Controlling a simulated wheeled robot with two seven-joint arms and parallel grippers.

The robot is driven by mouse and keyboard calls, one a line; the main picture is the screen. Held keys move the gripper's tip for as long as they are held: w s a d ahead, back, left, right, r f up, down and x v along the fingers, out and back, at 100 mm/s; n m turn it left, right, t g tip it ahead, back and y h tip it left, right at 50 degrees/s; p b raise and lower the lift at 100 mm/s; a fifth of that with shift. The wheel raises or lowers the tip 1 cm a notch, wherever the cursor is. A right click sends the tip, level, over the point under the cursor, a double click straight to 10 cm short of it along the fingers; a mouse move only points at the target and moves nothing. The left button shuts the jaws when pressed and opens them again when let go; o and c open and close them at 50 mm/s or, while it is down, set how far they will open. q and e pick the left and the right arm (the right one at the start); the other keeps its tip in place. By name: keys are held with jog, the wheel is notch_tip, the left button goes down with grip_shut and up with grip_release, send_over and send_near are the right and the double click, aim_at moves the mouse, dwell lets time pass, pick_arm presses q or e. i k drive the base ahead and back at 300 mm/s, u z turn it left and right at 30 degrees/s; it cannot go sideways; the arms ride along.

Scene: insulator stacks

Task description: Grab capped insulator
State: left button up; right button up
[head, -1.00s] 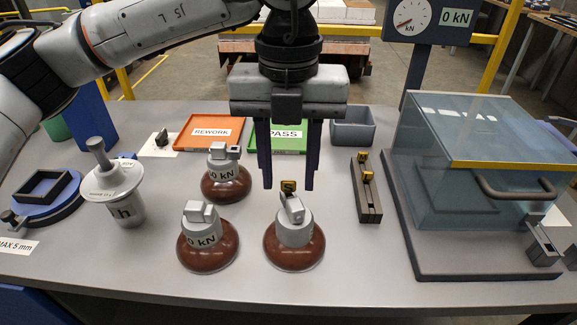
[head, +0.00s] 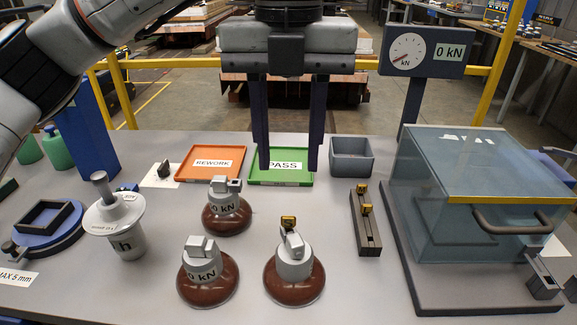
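Three brown insulators with grey metal caps stand on the grey table in the head view. One is at the back (head: 227,208), one at the front left (head: 207,272), and one at the front right (head: 294,268). My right gripper is not in view.
An orange REWORK tray (head: 208,174) and a green PASS tray (head: 265,177) lie at the back. A grey bin (head: 351,155), a dark rack with yellow-topped pieces (head: 367,230) and a clear-lidded box (head: 470,180) stand right. A grey cup-shaped gauge (head: 117,222) stands left.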

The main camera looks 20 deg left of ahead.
aim_at(293, 276)
jog(key=k, duration=1)
